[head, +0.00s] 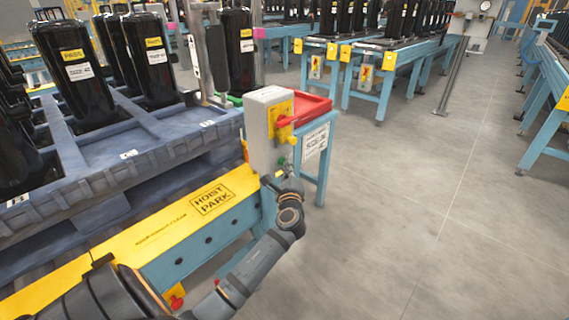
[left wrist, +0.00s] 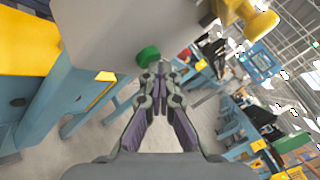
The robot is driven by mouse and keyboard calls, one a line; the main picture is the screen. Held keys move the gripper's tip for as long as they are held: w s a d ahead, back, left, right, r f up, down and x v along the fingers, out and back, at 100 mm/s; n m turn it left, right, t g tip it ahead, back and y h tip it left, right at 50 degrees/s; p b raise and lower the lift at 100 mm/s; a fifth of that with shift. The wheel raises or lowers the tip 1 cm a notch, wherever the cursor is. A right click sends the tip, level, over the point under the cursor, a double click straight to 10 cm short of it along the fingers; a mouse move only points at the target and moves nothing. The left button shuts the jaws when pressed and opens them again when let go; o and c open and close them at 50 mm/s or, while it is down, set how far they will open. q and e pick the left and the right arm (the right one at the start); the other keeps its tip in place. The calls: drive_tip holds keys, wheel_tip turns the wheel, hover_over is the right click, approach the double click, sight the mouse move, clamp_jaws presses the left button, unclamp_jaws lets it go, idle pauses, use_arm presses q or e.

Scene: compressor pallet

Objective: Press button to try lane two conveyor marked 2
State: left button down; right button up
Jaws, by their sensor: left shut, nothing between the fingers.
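A light grey control box (head: 262,138) stands at the end of the yellow-topped rail. It also fills the top of the left wrist view (left wrist: 110,30). A yellow plate with a red handle (head: 283,121) is on its right face. A green button (left wrist: 148,56) sticks out from the box's lower edge in the left wrist view. My left gripper (left wrist: 160,70) is shut and empty, its tips just right of the green button; I cannot tell whether they touch it. In the head view the left gripper (head: 284,172) is small beside the box's lower part. No number 2 is readable on the box.
A blue pallet (head: 120,155) with black compressors stands at left, behind the yellow HOIST PARK rail (head: 185,218). A red tray (head: 313,108) on a blue stand is just behind the box. Blue conveyors (head: 385,85) stand farther back.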

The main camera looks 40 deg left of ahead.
use_arm(q)
drive_tip(key=shift+s+d, duration=0.1)
drive_tip(key=shift+d, duration=0.85)
drive_tip(key=d, duration=0.5)
drive_tip(key=shift+s+b, duration=0.2)
drive_tip(key=shift+b, duration=0.1)
idle(0.4)
